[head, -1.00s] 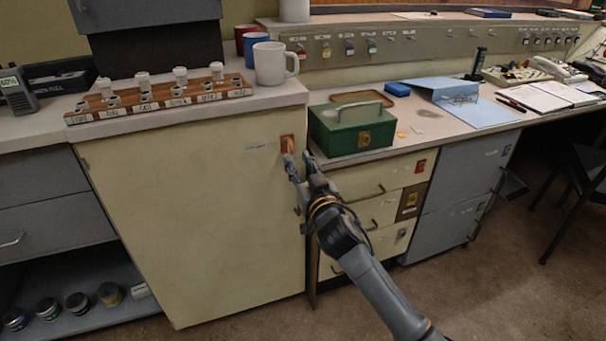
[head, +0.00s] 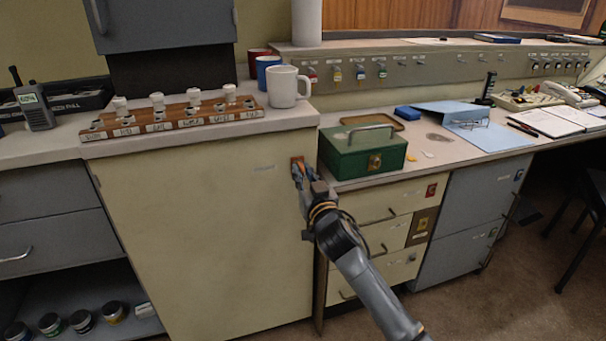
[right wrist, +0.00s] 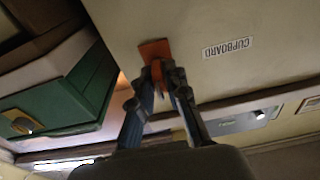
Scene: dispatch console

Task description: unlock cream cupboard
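The cream cupboard (head: 215,240) stands in the middle left, its door closed. A small orange-brown lock plate (head: 297,161) sits at the door's upper right corner; it also shows in the right wrist view (right wrist: 153,49), beside a label reading CUPBOARD (right wrist: 228,47). My right gripper (head: 300,178) is at this plate. In the right wrist view its fingertips close in on a small orange piece, seemingly a key (right wrist: 158,70), right against the plate. How far it goes into the lock is hidden. My left gripper is not in view.
A green cash box (head: 350,155) stands on the desk right of the cupboard, close above my right arm. A wooden rack (head: 180,119) and a white mug (head: 283,88) stand on the cupboard top. Cream drawers (head: 372,240) are behind the arm. Floor in front is clear.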

